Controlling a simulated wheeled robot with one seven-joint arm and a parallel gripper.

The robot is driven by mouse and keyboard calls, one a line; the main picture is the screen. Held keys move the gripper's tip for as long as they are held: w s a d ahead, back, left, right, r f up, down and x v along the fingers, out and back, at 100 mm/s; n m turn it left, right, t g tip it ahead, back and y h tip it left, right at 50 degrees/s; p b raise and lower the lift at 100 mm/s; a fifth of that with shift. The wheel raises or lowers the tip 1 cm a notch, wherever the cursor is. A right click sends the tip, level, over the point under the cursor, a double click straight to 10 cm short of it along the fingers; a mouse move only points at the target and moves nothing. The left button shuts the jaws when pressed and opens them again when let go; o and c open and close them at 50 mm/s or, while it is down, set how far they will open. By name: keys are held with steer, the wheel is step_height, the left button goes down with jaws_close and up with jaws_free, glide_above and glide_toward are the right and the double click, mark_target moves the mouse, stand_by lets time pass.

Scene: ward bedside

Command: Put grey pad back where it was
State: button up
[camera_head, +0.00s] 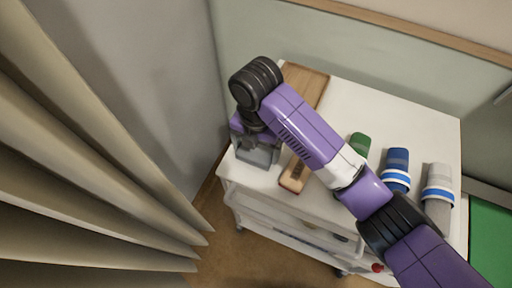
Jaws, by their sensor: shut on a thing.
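My gripper (254,146) points down over the left end of the white cart top (332,92). It is shut on a grey block-like thing that looks like the grey pad (262,157). The pad is at or just above the cart's left front corner; I cannot tell whether it touches the top. The gripper hides part of it. A long brown wooden board (306,86) lies just to the right, partly hidden by my arm; its near end (294,176) shows a dark mark.
A green roll (361,143), a blue roll with white bands (397,160) and a grey roll with blue and white bands (438,208) lie on the cart's right half. A beige curtain (80,150) hangs at left. The cart's back right is clear.

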mark_target(256, 150)
steer(key=shift+f, duration=0.15)
steer(key=o, duration=0.9)
step_height(256, 150, up, 12)
steer(key=shift+r+p, duration=0.1)
steer(key=shift+p, duration=0.4)
steer(key=shift+a, duration=0.1)
